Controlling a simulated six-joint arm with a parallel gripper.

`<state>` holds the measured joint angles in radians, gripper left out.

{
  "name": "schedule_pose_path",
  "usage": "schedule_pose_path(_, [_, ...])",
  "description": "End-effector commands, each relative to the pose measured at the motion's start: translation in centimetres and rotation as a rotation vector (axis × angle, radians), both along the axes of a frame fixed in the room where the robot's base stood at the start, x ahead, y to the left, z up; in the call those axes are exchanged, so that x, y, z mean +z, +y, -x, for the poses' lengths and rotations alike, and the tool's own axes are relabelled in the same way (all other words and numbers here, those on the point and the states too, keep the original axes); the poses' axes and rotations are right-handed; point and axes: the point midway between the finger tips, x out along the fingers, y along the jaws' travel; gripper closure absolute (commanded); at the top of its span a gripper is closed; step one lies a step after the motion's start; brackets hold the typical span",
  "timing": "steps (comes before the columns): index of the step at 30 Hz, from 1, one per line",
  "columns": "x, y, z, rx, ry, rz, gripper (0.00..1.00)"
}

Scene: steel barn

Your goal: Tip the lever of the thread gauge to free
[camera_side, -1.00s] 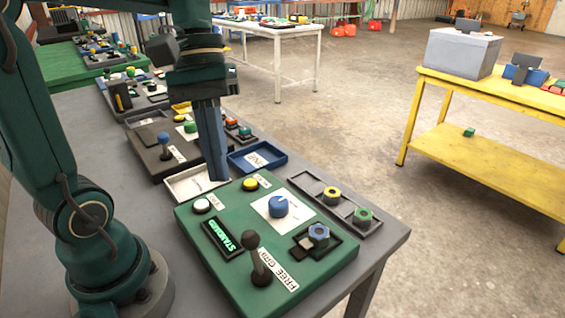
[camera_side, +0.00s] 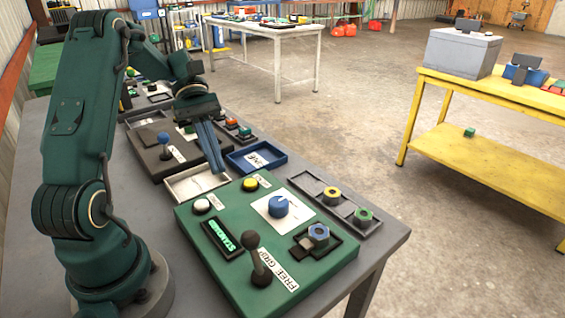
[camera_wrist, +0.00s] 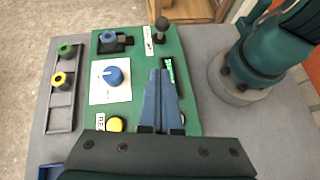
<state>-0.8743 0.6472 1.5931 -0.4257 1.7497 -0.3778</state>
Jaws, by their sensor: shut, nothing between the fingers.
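The thread gauge is a green box (camera_side: 205,250) on the grey bench. Its lever (camera_side: 257,262), with a black ball knob, stands near the box's front edge, leaning slightly to the left, beside a white label that reads FREE and a second word. In the wrist view the lever (camera_wrist: 161,28) is at the top. A lit green display (camera_side: 222,236) sits beside it. My gripper (camera_side: 221,171) is shut and empty, its blue fingers pointing down near the box's far edge, apart from the lever. In the wrist view its fingertips (camera_wrist: 160,72) overlap the box.
The box also carries a blue knob (camera_side: 278,206), a yellow button (camera_side: 250,184), a white button (camera_side: 202,206) and a blue nut (camera_side: 318,232) in a black holder. A tray with yellow and green rings (camera_side: 346,212) lies to the right. A blue tray (camera_side: 247,168) lies beyond.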

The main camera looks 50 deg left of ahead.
Motion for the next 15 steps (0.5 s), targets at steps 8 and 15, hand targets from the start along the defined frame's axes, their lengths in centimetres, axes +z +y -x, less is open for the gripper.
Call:
schedule_pose_path(8, [-2.1, -3.1, 0.6, -0.004, 0.002, 0.002, 1.00])
schedule_pose_path(15, [-4.4, -6.1, 1.1, -0.003, 0.003, 0.003, 1.00])
